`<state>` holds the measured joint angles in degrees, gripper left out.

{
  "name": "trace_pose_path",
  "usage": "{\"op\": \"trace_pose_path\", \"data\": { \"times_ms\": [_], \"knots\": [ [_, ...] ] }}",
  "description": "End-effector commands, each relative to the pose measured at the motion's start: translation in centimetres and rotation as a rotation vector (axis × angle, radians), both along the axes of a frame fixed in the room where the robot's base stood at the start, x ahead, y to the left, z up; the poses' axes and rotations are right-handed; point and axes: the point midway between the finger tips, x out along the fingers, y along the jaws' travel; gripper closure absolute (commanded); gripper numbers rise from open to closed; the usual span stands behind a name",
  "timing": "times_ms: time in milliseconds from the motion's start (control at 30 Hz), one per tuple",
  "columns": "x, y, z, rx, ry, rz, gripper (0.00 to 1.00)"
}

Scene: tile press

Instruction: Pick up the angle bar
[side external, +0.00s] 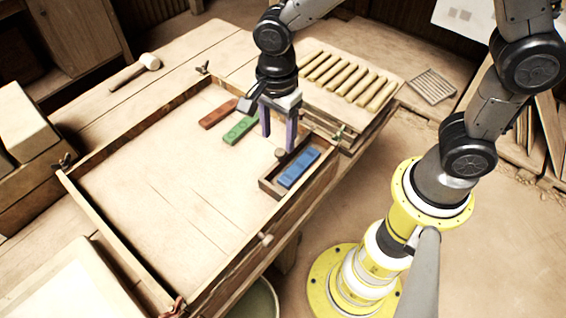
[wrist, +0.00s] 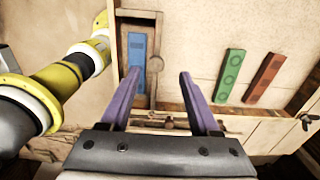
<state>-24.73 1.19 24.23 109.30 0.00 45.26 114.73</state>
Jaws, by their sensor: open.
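Three flat bars with raised marks are in view, and I cannot tell which is the angle bar. The red bar (side external: 218,114) and the green bar (side external: 241,128) lie side by side on the framed bed. The blue bar (side external: 299,168) lies in a small wooden tray (side external: 268,187) at the bed's right edge. My gripper (side external: 278,143) is open and empty, above the frame near the tray.
A wooden frame (side external: 100,238) with clamp nuts at its corners rims the bed. Several yellowish strips (side external: 345,80) lie on a board behind. A mallet (side external: 135,72) lies at the back left. The middle and front of the bed (side external: 170,210) are clear.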

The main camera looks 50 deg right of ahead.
Motion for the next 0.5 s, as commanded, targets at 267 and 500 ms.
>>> {"op": "trace_pose_path", "data": {
  "times_ms": [267, 500],
  "knots": [
    [-0.7, 0.1, -3.6, -0.002, 0.005, 0.0, 0.37],
    [-0.6, 0.1, -5.2, 0.0, 0.0, 0.0, 0.37]
  ]
}}
